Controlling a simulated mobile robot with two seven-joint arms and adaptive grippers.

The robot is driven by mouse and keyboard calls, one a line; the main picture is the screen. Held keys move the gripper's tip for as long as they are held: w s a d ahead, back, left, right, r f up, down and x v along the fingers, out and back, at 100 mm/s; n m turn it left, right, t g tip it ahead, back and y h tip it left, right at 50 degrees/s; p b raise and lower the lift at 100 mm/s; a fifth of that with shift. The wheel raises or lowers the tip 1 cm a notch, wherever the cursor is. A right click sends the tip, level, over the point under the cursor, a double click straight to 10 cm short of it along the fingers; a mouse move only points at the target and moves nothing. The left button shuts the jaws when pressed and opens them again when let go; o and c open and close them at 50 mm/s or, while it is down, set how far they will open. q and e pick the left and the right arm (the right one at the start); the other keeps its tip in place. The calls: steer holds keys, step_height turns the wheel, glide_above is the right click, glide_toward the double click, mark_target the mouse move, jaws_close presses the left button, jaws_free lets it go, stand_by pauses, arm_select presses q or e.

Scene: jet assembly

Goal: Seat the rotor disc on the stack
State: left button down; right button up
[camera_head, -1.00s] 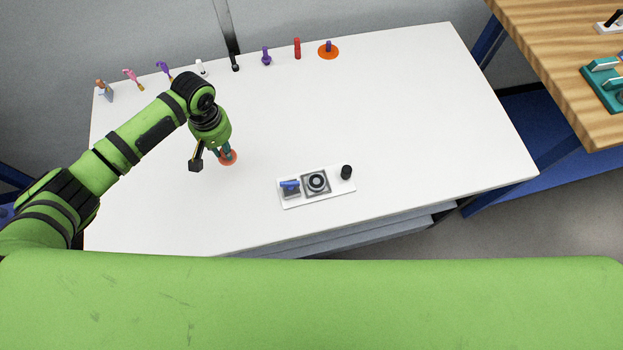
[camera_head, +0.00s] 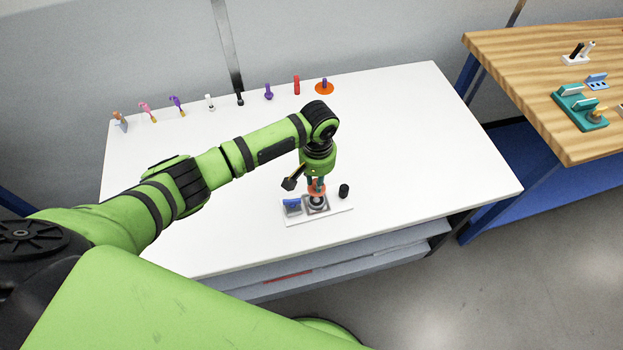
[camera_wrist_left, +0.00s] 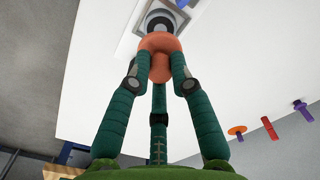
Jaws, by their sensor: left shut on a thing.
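My left gripper (camera_head: 317,187) is shut on an orange rotor disc (camera_head: 316,194). The disc also shows between the fingertips in the left wrist view (camera_wrist_left: 160,52). It is at the grey square stack base with a dark ring (camera_head: 318,206) on the white tray. In the left wrist view the stack (camera_wrist_left: 160,22) shows just beyond the disc, partly hidden by it. I cannot tell whether disc and stack touch. My right gripper is not in view.
The white tray (camera_head: 335,213) also holds a blue-topped grey part (camera_head: 292,206) and a black cylinder (camera_head: 344,190). Several small tools and an orange disc with a purple knob (camera_head: 324,88) line the table's back edge. The table's right side is clear.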

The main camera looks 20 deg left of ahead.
arm_select(q)
steer(key=shift+w+a, duration=0.1)
steer(key=shift+w, duration=0.05)
steer(key=shift+r+p, duration=0.15)
steer(key=shift+p, duration=0.25)
steer(key=shift+f+b, duration=0.4)
steer(key=shift+f, duration=0.7)
steer(key=shift+f+b, duration=0.55)
steer(key=shift+f, duration=0.15)
steer(key=shift+f+b, duration=0.55)
steer(key=shift+f, duration=0.75)
steer(key=shift+p, duration=0.3)
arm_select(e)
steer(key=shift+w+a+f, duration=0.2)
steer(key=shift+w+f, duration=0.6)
